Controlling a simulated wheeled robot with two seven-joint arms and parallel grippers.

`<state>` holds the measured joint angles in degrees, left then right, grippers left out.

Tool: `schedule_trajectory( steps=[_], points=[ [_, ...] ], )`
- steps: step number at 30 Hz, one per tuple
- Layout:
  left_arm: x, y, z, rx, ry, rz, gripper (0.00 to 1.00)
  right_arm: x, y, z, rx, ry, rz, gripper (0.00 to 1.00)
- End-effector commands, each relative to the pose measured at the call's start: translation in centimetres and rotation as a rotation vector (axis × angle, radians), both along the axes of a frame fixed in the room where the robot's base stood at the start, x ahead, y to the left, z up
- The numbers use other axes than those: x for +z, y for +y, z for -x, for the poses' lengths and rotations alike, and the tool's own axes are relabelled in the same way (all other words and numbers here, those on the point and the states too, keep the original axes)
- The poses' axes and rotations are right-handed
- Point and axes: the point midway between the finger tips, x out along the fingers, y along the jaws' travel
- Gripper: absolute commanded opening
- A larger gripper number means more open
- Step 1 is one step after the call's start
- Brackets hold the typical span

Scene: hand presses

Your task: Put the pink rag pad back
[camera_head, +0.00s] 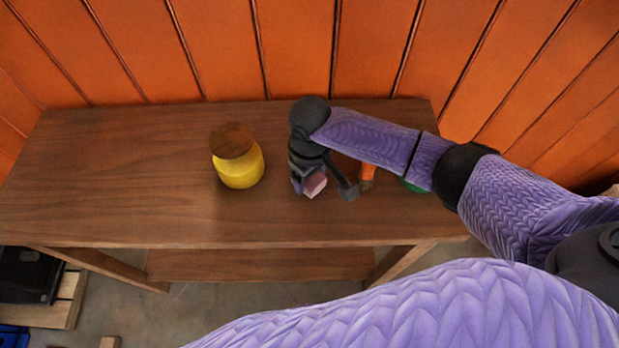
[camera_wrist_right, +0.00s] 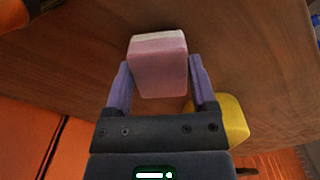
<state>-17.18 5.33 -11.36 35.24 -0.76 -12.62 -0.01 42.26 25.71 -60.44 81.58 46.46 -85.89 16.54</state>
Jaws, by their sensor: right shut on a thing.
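The pink rag pad (camera_head: 315,184) is a small pale pink block with a lighter end. It shows clearly in the right wrist view (camera_wrist_right: 158,68), between the two purple fingers. My right gripper (camera_head: 323,187) is shut on it, over the front middle of the wooden table (camera_head: 120,185); it also fills the lower middle of the right wrist view (camera_wrist_right: 160,88). I cannot tell whether the pad touches the table top or hangs just above it. My left gripper is not in view.
A yellow jar (camera_head: 240,172) with a brown lid stands left of the gripper. An orange item (camera_head: 367,172) and a green item (camera_head: 412,186) are partly hidden by my right arm. Orange panelling (camera_head: 295,50) rises behind the table. The table's left side is clear.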

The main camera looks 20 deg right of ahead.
Motion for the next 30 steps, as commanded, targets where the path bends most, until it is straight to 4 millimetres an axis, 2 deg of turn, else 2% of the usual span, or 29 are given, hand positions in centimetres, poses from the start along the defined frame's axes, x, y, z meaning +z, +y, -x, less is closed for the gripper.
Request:
schedule_trajectory(
  steps=[1, 9, 10, 13, 20, 22, 30],
  points=[
    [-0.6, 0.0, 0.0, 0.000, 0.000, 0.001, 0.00, -1.0, 0.0, 0.0, 0.000, 0.002, 0.001, 0.26],
    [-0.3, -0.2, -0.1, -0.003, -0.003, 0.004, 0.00, -0.8, 0.0, 0.0, 0.000, 0.000, 0.000, 0.26],
    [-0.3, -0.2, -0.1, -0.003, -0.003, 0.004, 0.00, -0.8, 0.0, 0.0, 0.000, 0.000, 0.000, 0.77],
    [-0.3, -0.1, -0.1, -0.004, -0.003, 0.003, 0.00, -0.8, 0.0, 0.0, 0.000, -0.001, 0.000, 0.98],
    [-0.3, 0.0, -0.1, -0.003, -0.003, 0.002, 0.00, -0.7, 0.0, 0.0, 0.000, -0.001, 0.000, 1.00],
    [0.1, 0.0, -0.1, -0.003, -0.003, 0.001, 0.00, 0.1, 0.0, -0.1, -0.001, -0.003, -0.001, 1.00],
    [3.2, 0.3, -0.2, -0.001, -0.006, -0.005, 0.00, 7.7, 0.0, -0.1, 0.000, -0.005, -0.002, 1.00]
  ],
)
